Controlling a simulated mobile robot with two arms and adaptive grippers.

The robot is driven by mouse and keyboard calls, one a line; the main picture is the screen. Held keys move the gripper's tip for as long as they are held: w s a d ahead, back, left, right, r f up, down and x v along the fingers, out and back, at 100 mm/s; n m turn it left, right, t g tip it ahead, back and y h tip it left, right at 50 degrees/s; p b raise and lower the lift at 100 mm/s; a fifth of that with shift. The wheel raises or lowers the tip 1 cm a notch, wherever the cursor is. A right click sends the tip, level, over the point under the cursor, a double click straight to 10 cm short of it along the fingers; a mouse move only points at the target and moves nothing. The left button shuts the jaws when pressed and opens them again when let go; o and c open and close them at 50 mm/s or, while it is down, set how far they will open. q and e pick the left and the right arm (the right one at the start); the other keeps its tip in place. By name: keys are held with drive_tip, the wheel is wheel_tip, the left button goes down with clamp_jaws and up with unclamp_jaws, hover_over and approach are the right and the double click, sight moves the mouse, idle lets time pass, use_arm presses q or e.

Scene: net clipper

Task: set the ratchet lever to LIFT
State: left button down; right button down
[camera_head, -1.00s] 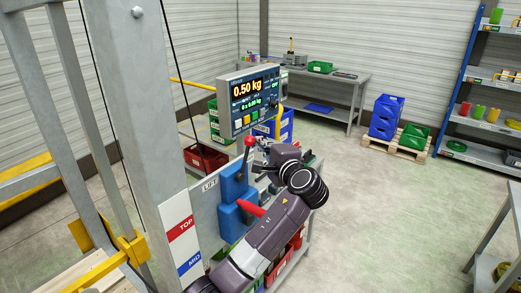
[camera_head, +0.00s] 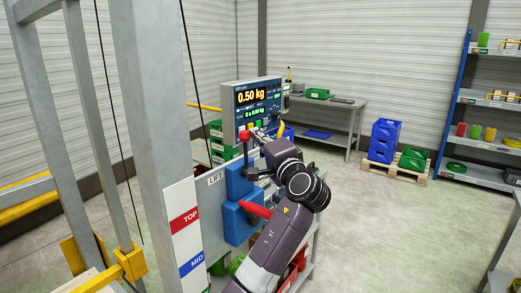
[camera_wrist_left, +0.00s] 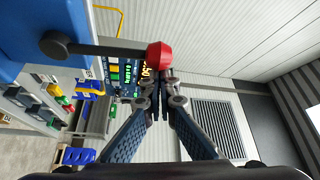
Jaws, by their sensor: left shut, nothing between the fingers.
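The ratchet lever has a red knob (camera_head: 244,135) on a dark rod that stands nearly upright from the blue housing (camera_head: 234,222). A LIFT label (camera_head: 216,178) sits left of the housing. In the left wrist view the lever's knob (camera_wrist_left: 159,56) and dark rod lie across the top. My left gripper (camera_wrist_left: 160,86) is shut and empty, its tips close by the knob; I cannot tell whether they touch. In the head view my left wrist is right of the lever and hides most of the gripper. My right gripper is out of view.
A red tapered handle (camera_head: 255,209) juts from the housing beside my left arm. A display (camera_head: 257,106) reading 0.50 kg stands just behind the lever. The grey column (camera_head: 156,110) with TOP and MID labels is at left. Open floor (camera_head: 400,225) lies to the right.

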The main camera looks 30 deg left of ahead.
sight(245, 138)
use_arm(q)
drive_tip(key=s+n+b, duration=0.1)
drive_tip(key=b, duration=0.1)
drive_tip(key=s+n+y+b, duration=0.1)
drive_tip(key=b, duration=0.2)
drive_tip(key=s+f+n+y+b, duration=0.1)
drive_tip(key=s+n+b, duration=0.1)
drive_tip(key=b, duration=0.1)
drive_tip(key=shift+a, duration=0.15)
drive_tip(key=shift+s+r+n+y+b, duration=0.15)
drive_tip(key=shift+s+n+y+b, duration=0.35)
drive_tip(key=shift+b, duration=0.4)
drive_tip(key=shift+w+g, duration=0.1)
drive_tip(key=shift+g, duration=0.2)
drive_tip(key=shift+a+r, duration=0.1)
